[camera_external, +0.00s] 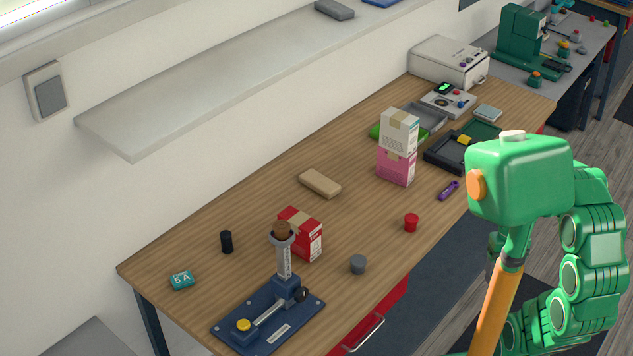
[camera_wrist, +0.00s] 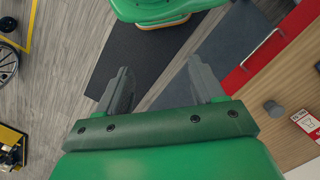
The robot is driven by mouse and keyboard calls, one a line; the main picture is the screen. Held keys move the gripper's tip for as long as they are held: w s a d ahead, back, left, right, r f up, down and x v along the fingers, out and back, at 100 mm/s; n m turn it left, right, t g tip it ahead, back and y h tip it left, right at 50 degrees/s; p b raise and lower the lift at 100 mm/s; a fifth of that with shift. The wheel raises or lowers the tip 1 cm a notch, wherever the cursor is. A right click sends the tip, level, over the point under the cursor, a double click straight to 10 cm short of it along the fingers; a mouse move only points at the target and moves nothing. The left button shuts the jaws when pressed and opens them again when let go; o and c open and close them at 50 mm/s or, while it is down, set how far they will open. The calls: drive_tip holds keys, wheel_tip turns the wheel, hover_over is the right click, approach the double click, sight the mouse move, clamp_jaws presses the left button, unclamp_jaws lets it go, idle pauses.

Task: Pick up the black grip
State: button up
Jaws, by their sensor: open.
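The black grip (camera_external: 226,242) is a small dark cylinder standing upright on the wooden table, toward its left end near the wall side. It does not show in the wrist view. My gripper (camera_wrist: 160,78) is open and empty in the wrist view, with its two grey fingers apart above the floor and dark mat, off the table's front edge. In the external view my green arm is at the right, far from the black grip, and the fingers cannot be made out.
A teal block (camera_external: 182,280) lies left of the grip. A blue fixture (camera_external: 267,317) with an upright grey post and a red box (camera_external: 303,232) stand to its right. A grey cylinder (camera_external: 358,264), red cap (camera_external: 411,222) and tan block (camera_external: 320,183) are further right. A shelf (camera_external: 220,85) overhangs behind.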

sight(226, 236)
wheel_tip(226, 236, up, 5)
drive_tip(key=w+a+r+m+y, duration=0.3)
drive_tip(key=w+a+r, duration=0.1)
drive_tip(key=w+a, duration=0.95)
drive_tip(key=w+a+r+m+g+y, duration=0.1)
drive_tip(key=w+a+m+y, duration=0.2)
drive_tip(key=w+a, duration=1)
drive_tip(key=w+a+r+m+g+y, duration=0.1)
drive_tip(key=w+a+m+y, duration=0.1)
drive_tip(key=w+a, duration=1.05)
drive_tip(key=w+a+f+m+g+y, duration=0.1)
drive_tip(key=a+f+m+g+y, duration=0.15)
drive_tip(key=a, duration=0.95)
drive_tip(key=a+f+m+g+y, duration=0.1)
drive_tip(key=a+f, duration=0.3)
drive_tip(key=a, duration=0.7)
wheel_tip(226, 236, down, 18)
drive_tip(key=shift+a+f, duration=0.1)
drive_tip(key=shift+a, duration=0.05)
drive_tip(key=shift+x, duration=3.85)
drive_tip(key=shift+f, duration=0.15)
